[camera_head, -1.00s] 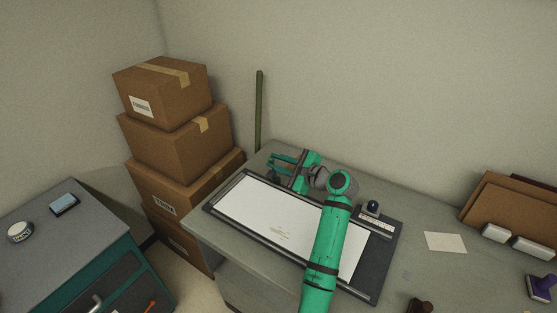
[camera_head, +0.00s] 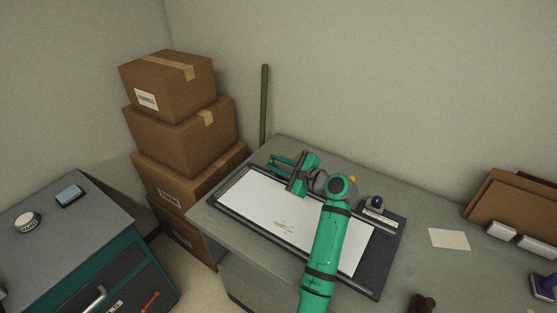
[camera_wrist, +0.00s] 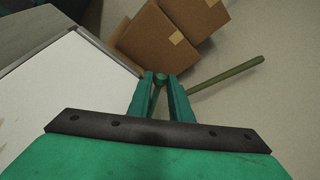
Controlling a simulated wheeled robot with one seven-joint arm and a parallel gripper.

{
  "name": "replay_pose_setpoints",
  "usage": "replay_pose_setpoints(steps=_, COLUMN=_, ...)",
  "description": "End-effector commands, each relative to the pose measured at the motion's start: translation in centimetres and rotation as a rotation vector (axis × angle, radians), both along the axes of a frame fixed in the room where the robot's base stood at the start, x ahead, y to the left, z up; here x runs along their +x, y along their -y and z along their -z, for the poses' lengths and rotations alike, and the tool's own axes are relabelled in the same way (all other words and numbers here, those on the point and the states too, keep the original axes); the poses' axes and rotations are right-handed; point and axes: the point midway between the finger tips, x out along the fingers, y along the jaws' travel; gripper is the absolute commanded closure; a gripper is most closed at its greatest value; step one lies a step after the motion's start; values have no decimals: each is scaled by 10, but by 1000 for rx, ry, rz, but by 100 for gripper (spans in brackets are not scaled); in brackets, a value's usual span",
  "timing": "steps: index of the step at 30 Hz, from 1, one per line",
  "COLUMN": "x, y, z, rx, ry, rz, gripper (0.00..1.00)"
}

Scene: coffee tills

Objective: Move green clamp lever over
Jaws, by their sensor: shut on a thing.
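A green lever with a rounded knob (camera_wrist: 161,78) shows between my fingertips in the wrist view, its thin stem running down between the fingers. My gripper (camera_head: 274,163) is over the far left edge of the dark-framed board (camera_head: 232,217) on the desk. It is shut on the lever; the same fingertips show at the middle of the wrist view (camera_wrist: 161,83). In the head view my gripper and arm hide the lever. A white sheet (camera_head: 255,205) lies on the board, with small brown marks near its middle.
Stacked cardboard boxes (camera_head: 180,130) stand left of the desk. An olive pole (camera_head: 264,105) stands upright at the desk's far edge. A dark-knobbed block (camera_head: 377,207) sits at the board's right. A card (camera_head: 449,239) lies further right, with bare desk around it.

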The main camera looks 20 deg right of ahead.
Motion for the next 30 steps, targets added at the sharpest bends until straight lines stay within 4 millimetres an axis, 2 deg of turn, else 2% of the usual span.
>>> replay_pose_setpoints(steps=14, x=-3, y=-4, z=2, rx=0, ry=0, rz=-1, gripper=94)
replay_pose_setpoints(steps=30, x=-16, y=-19, z=22, rx=0, ry=-1, rz=1, gripper=94)
